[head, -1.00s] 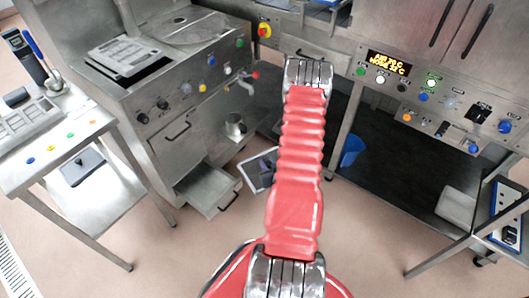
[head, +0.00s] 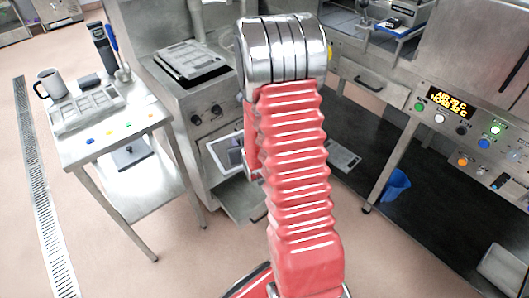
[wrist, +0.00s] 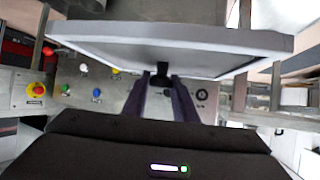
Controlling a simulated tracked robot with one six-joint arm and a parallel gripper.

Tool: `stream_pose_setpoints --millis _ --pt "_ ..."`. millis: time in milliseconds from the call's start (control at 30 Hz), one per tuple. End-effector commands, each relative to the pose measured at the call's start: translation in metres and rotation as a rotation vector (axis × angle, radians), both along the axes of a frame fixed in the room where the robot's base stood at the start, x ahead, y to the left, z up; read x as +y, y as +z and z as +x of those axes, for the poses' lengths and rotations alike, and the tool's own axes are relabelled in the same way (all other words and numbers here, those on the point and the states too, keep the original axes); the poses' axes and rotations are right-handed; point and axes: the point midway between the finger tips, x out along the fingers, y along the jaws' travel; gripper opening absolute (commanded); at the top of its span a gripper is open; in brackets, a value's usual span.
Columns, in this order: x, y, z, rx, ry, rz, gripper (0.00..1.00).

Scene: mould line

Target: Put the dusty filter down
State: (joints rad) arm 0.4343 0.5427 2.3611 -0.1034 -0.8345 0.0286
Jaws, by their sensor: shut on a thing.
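My gripper (wrist: 163,95) is shut on a dark tab at the edge of the dusty filter (wrist: 170,38), a wide flat panel with a pale grey frame. The filter spans the upper part of the wrist view and is seen nearly edge-on, so its face is mostly hidden. In the head view, a framed panel that looks like the filter (head: 226,152) shows left of my red arm, in front of the steel machine and above an open drawer. My arm hides part of it and the gripper there.
A steel side table (head: 105,130) with a mug (head: 52,84), a moulded tray and coloured buttons stands at left. An open drawer (head: 240,203) juts out low beside my arm. A blue bin (head: 397,185) stands under the right machine. The floor at front left is clear.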

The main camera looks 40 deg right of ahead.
Motion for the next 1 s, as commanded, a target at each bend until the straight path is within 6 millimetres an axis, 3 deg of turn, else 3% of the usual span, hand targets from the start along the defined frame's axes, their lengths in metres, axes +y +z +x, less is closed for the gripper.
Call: stream_pose_setpoints --millis 33,300,600,767,1000 --pt "0.017 0.014 0.009 -0.006 0.026 -0.003 0.00" --pt "0.106 0.074 0.039 -0.007 0.149 -0.003 0.00" --pt "0.205 0.129 0.052 -0.003 0.305 -0.001 0.00" --pt "0.229 0.139 0.052 0.000 0.345 0.000 0.00" --pt "0.232 0.141 0.053 0.000 0.349 -0.001 0.00"
